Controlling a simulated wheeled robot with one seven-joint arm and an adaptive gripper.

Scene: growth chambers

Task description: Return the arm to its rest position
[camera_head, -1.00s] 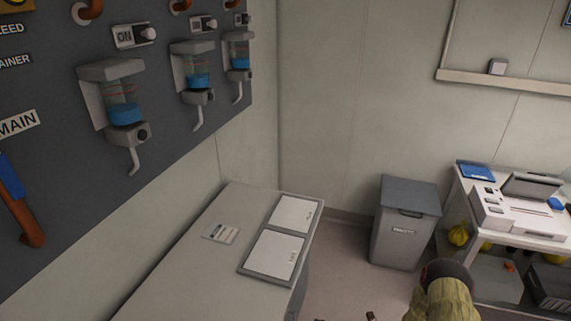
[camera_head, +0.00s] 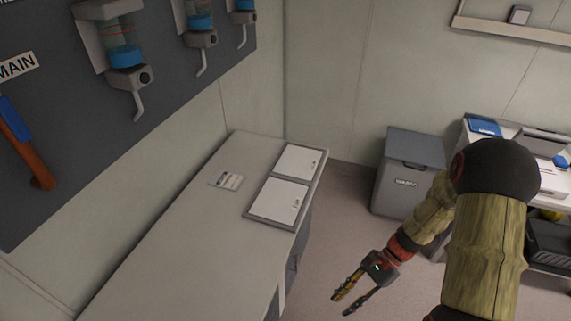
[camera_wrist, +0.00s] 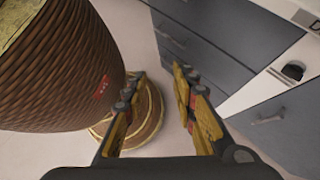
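My gripper (camera_head: 345,296) hangs over the floor to the right of the counter in the head view, below my bent arm. Its two fingers are apart with nothing between them. In the wrist view my gripper (camera_wrist: 160,110) also shows open fingers, with bare floor and part of a round brown ribbed body behind them. The ribbed body fills the left of that view and looks like my own base or column.
The counter (camera_head: 190,250) has two white panels (camera_head: 280,202) and a small label card (camera_head: 226,180) on it. Grey drawers (camera_wrist: 205,60) stand close right of my gripper. A grey waste bin (camera_head: 408,170) and a side table (camera_head: 510,130) stand behind my arm. Dispensers (camera_head: 122,55) hang on the left wall.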

